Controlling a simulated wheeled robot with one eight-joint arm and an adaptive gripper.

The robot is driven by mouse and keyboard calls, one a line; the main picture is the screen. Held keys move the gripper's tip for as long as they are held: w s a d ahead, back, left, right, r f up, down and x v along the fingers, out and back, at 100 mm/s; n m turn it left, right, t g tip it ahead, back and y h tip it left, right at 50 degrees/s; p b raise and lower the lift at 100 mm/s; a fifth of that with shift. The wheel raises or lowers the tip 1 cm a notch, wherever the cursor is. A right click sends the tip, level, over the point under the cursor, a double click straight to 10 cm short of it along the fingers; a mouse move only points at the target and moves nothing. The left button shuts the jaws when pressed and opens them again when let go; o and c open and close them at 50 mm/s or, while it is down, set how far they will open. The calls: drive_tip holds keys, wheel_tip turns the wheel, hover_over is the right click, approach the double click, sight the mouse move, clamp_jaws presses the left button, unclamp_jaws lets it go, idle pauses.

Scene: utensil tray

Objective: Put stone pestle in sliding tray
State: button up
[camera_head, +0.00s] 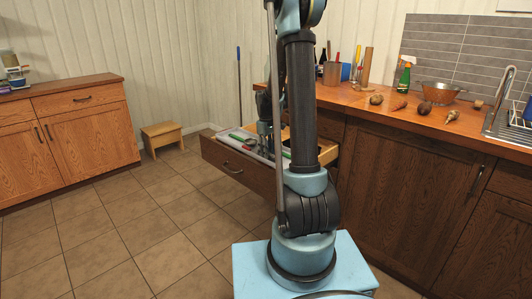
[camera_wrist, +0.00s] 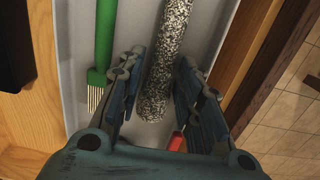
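The stone pestle (camera_wrist: 165,62) is a speckled grey rod in the wrist view, running up from the middle to the top edge. It lies over the pale sliding tray (camera_wrist: 208,30), and its near end is above or on the tray floor. My gripper (camera_wrist: 161,68) has one finger on each side of the pestle, with narrow gaps showing, so it looks open. In the head view the tray (camera_head: 237,138) sits in the pulled-out drawer (camera_head: 236,167). My arm covers part of the drawer, and the pestle is not clear there.
A green-handled brush (camera_wrist: 104,45) lies left of the pestle, and a red item (camera_wrist: 176,141) shows below right. The drawer's wooden wall (camera_wrist: 240,40) runs close on the right. The counter (camera_head: 400,112) behind holds a colander (camera_head: 438,93) and several small items.

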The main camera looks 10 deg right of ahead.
drive_tip(key=shift+o, duration=0.6)
drive_tip(key=shift+r, duration=0.1)
wheel_tip(320, 180, up, 11)
drive_tip(key=s+r+m, duration=0.2)
drive_tip(key=s+r, duration=0.2)
drive_tip(key=s, duration=0.7)
drive_tip(key=s+f+m+t, duration=0.1)
drive_tip(key=s+f, duration=0.4)
drive_tip(key=s, duration=0.7)
drive_tip(key=s+f+m+t, duration=0.1)
drive_tip(key=s+f+m, duration=0.3)
drive_tip(key=s, duration=0.9)
drive_tip(key=shift+s+d+f+t, duration=0.2)
drive_tip(key=shift+d+f+t, duration=0.15)
drive_tip(key=shift+d, duration=0.1)
